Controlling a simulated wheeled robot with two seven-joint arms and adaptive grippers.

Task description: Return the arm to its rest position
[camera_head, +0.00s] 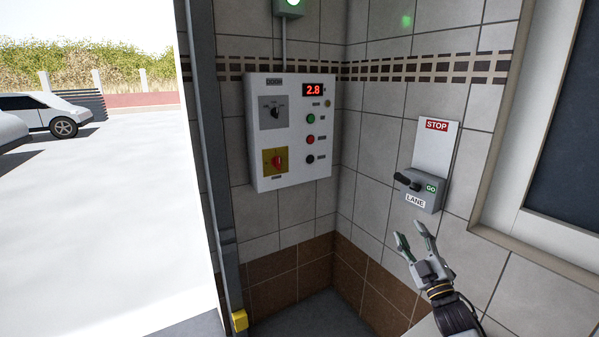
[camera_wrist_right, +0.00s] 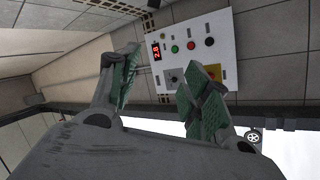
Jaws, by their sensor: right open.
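My right gripper (camera_head: 412,243) is open and empty. In the head view it is at the lower right, in front of the tiled wall and below the lane switch box (camera_head: 424,191), apart from it in the picture. Its two green-padded fingers also show spread in the right wrist view (camera_wrist_right: 158,92). My left gripper is not in view.
A white door control panel (camera_head: 294,130) with a red 2.8 display, buttons and knobs hangs on the left tiled wall. A window frame (camera_head: 535,230) is at the right. A doorway at the left opens outside, with parked cars (camera_head: 50,113).

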